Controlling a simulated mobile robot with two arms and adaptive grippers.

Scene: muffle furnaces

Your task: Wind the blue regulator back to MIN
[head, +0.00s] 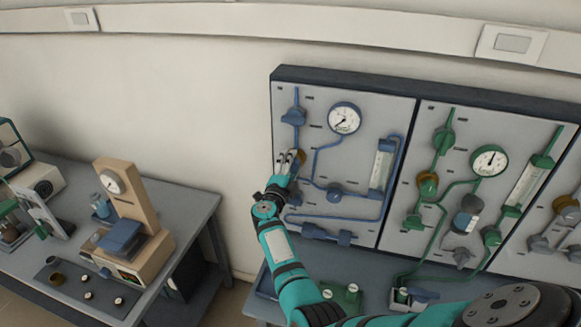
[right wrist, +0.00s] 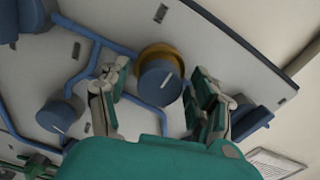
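The blue regulator (right wrist: 160,82) shows in the right wrist view as a round blue knob with a white line on its face and a brass collar (right wrist: 152,54) behind it. In the head view it is mostly hidden behind my right gripper (head: 289,158), at the left of the blue-piped panel (head: 350,166). My right gripper (right wrist: 158,98) is open, with one finger on each side of the knob and visible gaps between. The MIN marking cannot be read. The dial gauge (head: 344,118) stands up and right of the gripper. My left gripper is not in view.
A blue valve (head: 293,117) sits just above my right gripper, and another blue knob (head: 334,192) is below right. A green-piped panel (head: 459,185) adjoins on the right. A bench (head: 190,205) with instruments stands at left. Bare wall lies left of the panel.

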